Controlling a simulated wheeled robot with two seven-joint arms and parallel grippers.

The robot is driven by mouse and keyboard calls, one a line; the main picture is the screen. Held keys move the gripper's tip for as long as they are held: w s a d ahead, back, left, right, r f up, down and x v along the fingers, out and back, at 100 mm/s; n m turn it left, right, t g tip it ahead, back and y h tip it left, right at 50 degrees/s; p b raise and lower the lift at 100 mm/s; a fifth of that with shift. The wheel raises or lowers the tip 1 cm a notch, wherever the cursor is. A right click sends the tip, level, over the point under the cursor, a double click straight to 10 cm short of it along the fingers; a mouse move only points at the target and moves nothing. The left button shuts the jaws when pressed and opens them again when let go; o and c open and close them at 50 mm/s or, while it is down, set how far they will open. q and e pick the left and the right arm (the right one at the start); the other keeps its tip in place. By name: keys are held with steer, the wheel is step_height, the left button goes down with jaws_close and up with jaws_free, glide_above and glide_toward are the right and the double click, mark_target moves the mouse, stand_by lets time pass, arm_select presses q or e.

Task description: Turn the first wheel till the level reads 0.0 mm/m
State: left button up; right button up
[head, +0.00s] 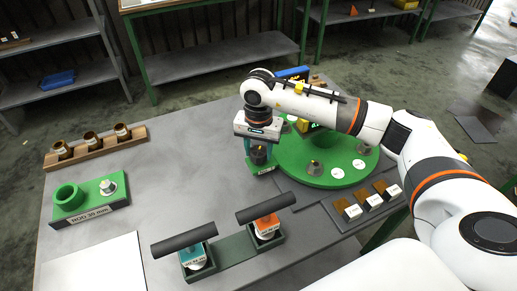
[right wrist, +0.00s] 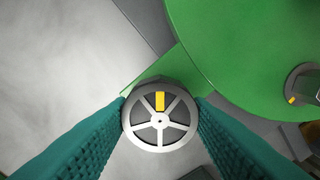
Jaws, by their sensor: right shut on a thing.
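The wheel (right wrist: 160,122) is a grey five-spoked handwheel with a yellow mark at the top in the right wrist view. In the head view it shows as a dark knob (head: 258,156) on a green tab of the round green plate (head: 300,177). My right gripper (head: 259,147) is over the tab, its teal fingers shut on opposite sides of the wheel rim. It also shows in the right wrist view (right wrist: 160,108). A dark and yellow device (head: 306,127) on the plate is mostly behind my arm; whether it is the level and its reading cannot be told. My left gripper is out of view.
Another knob (head: 315,168) stands on the plate near white discs (head: 337,172). Two holders with black rods (head: 184,240) stand at the front. A green rod block (head: 92,204) and a wooden rack (head: 95,151) are at left. The table's middle is clear.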

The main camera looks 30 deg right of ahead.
mark_target(259, 151)
steer(key=shift+w+r, duration=0.1)
steer(key=o, duration=1)
step_height(259, 151, up, 12)
steer(key=b, duration=0.2)
